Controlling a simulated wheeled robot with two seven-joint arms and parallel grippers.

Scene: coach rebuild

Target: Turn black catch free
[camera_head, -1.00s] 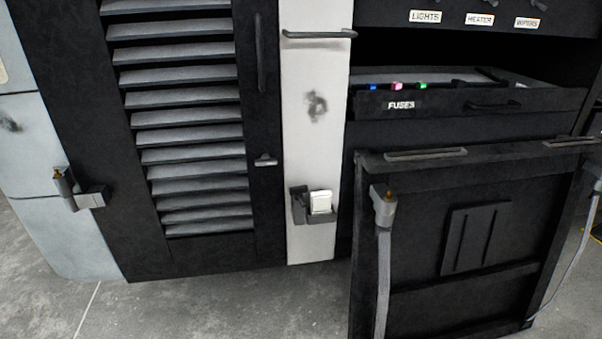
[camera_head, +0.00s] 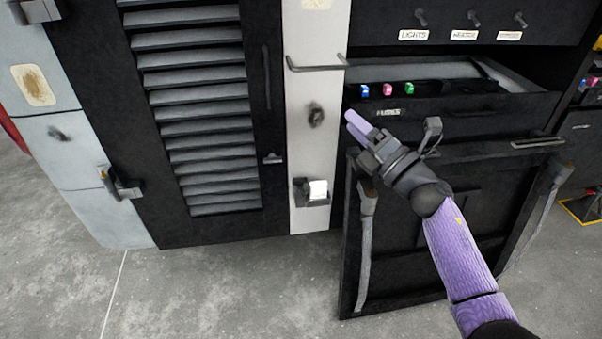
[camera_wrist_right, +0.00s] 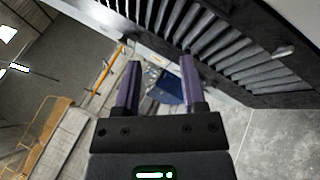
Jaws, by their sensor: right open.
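A small catch (camera_head: 272,158) sits on the dark frame at the right edge of the louvred door (camera_head: 205,110). It looks grey rather than black and lies roughly crosswise; it shows pale in the right wrist view (camera_wrist_right: 283,52). I cannot tell surely whether it is the black catch. My right gripper (camera_head: 357,124) is in front of the fuse drawer and lowered panel, right of the white post, apart from the catch. Its purple fingers stand apart with nothing between them in the right wrist view (camera_wrist_right: 159,82). My left gripper is out of view.
The white post (camera_head: 312,70) carries a bar handle (camera_head: 316,65) and a small holder with a white block (camera_head: 318,190). The fuse drawer (camera_head: 455,107) stands out above the lowered dark panel (camera_head: 400,250). Grey floor (camera_head: 220,285) in front is free.

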